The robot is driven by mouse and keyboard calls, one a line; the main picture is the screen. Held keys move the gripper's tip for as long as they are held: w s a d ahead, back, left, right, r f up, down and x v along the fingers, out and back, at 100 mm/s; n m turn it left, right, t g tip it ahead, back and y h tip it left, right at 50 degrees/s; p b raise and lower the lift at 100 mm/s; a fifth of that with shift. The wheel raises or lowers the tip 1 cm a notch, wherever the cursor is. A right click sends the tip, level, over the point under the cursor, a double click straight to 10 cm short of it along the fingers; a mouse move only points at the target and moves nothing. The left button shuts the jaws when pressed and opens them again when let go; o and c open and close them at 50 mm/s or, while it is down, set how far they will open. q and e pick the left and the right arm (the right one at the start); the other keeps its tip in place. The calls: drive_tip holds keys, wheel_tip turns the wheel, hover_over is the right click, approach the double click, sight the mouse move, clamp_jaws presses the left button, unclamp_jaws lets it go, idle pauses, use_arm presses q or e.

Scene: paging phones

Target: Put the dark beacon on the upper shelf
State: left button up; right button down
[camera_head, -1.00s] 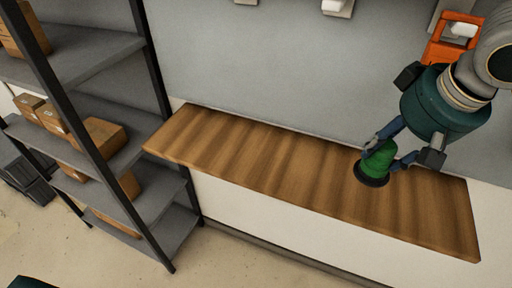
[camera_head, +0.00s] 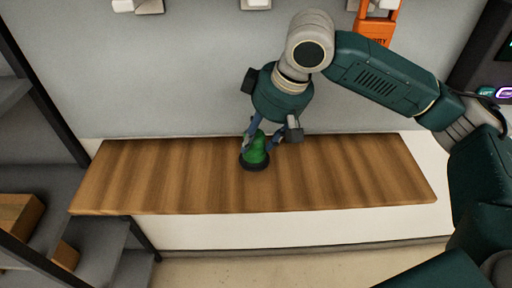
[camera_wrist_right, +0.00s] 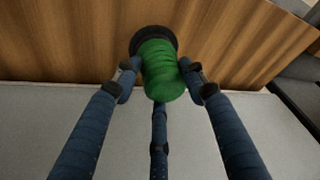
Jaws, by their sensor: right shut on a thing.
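A green beacon (camera_head: 256,153) with a black round base shows no light. It stands upright at the wooden ledge (camera_head: 350,175), near its middle. I cannot tell whether its base touches the wood. In the right wrist view the blue fingers close around the green body (camera_wrist_right: 162,75), and the black base (camera_wrist_right: 153,36) faces the wood. The grey shelving unit stands at the left; its higher shelf (camera_head: 10,90) is cut off by the picture edge. My left gripper is not in view.
White wall fittings (camera_head: 137,6) and an orange piece (camera_head: 376,28) hang above the ledge. A dark panel (camera_head: 495,60) stands at the right. The ledge is otherwise bare.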

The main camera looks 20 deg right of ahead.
sight(257, 148)
drive_tip(key=shift+a+f, duration=0.1)
drive_tip(key=shift+f, duration=1.6)
drive_tip(key=c, duration=1)
unclamp_jaws()
drive_tip(key=shift+f, duration=0.15)
